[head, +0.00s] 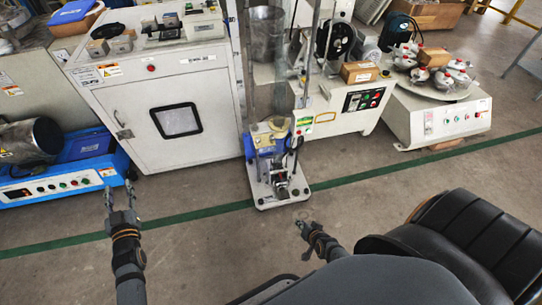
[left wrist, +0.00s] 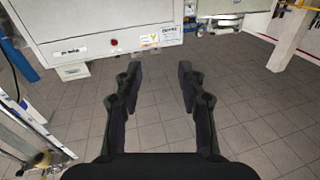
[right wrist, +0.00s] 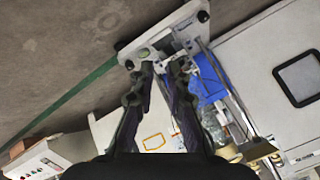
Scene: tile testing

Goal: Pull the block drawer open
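I cannot make out a block drawer for certain in any view. A white cabinet (head: 170,110) with a dark-framed window and a small handle (head: 122,130) stands at the back left in the head view. My left gripper (head: 119,188) is open and empty over the floor in front of it. The left wrist view shows its two fingers (left wrist: 160,68) apart with bare floor between them. My right gripper (head: 306,226) is low, in front of the small test stand (head: 282,188). Its fingers (right wrist: 160,68) are apart in the right wrist view, with the stand beyond them, and hold nothing visible.
A blue machine (head: 60,180) stands at the left. A white machine (head: 440,122) with a round top of clamps stands at the right. A black chair (head: 470,235) is at the lower right, near my right arm. Floor (head: 210,255) is clear in front of the stand.

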